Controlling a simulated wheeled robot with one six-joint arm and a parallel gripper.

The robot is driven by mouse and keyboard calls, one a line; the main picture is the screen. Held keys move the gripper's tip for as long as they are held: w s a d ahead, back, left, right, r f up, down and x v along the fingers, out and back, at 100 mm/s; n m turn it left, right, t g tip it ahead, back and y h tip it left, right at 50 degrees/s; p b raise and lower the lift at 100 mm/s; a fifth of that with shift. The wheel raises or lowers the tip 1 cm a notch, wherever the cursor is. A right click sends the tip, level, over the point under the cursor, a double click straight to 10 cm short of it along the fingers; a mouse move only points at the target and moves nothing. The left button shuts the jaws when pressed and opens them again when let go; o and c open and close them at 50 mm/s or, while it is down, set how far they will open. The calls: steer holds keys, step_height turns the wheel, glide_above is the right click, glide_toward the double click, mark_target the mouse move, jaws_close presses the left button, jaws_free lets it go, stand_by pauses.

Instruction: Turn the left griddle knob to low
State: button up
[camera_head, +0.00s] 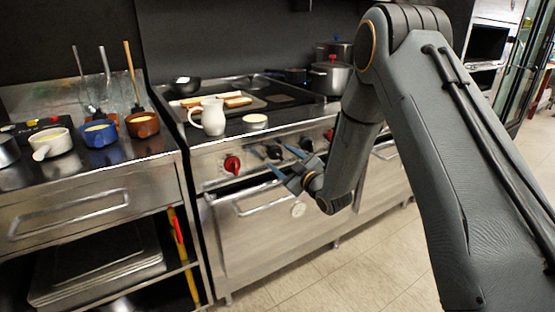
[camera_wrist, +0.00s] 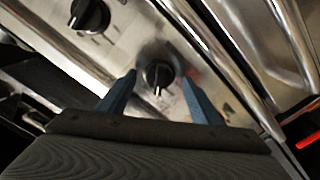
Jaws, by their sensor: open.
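A dark knob (camera_wrist: 158,74) with a pale pointer line lies between my fingertips in the wrist view. Its pointer runs roughly along the fingers, toward my palm. My gripper (camera_wrist: 158,80) is open, one blue finger on each side of the knob; contact is not clear. A second dark knob (camera_wrist: 90,15) shows at the upper left of the wrist view. In the head view my gripper (camera_head: 279,157) is at the range's front panel, at a dark knob (camera_head: 273,152). Another dark knob (camera_head: 306,144) is to its right. No knob markings are readable.
A red knob (camera_head: 232,164) sits left of my gripper. The oven handle (camera_head: 265,205) runs below the panel. A white jug (camera_head: 208,117) and small dish (camera_head: 255,120) stand near the range's front edge. A tray of bread (camera_head: 215,108) lies behind. Floor ahead is clear.

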steer(key=v, duration=0.7)
